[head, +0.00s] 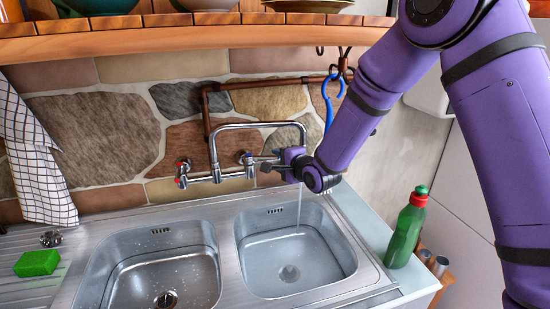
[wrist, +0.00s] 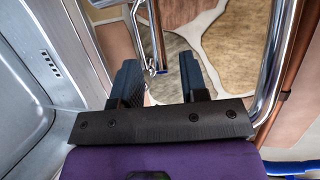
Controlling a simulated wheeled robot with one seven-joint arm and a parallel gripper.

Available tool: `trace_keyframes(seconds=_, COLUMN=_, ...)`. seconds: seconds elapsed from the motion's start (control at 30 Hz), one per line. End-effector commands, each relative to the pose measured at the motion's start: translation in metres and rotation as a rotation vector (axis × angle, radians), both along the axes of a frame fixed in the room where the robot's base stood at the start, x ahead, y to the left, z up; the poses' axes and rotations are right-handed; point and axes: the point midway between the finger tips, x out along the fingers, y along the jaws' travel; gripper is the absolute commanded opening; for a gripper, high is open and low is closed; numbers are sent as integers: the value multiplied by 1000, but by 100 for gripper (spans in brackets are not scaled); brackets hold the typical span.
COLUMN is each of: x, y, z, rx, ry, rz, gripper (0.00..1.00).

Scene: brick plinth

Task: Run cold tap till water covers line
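A chrome mixer tap (head: 232,126) is on the stone wall, with a red-marked handle (head: 182,168) on the left and the blue-marked cold handle (head: 248,160) on the right. A thin stream of water (head: 299,205) falls into the right basin (head: 342,258). The basin looks wet around its drain; I cannot make out a fill line or the water level. My gripper (head: 272,163) is beside the cold handle. In the wrist view, my gripper (wrist: 160,68) has its fingers apart, with thin chrome metal between or beyond them; I cannot tell if they touch it.
The left basin (head: 205,275) has droplets and an open drain. A green sponge (head: 37,262) lies on the drainboard. A green bottle with a red cap (head: 405,232) stands right of the sink. A wooden shelf (head: 180,38) overhangs the tap, and a blue hook (head: 329,100) hangs near my arm.

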Motion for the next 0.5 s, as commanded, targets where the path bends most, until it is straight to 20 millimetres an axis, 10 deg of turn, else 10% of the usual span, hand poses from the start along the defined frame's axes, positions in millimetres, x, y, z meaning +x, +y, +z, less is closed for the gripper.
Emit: trace_keyframes(seconds=0.5, x=29, y=19, z=-8, rx=-1, ry=1, rz=-1, gripper=40)
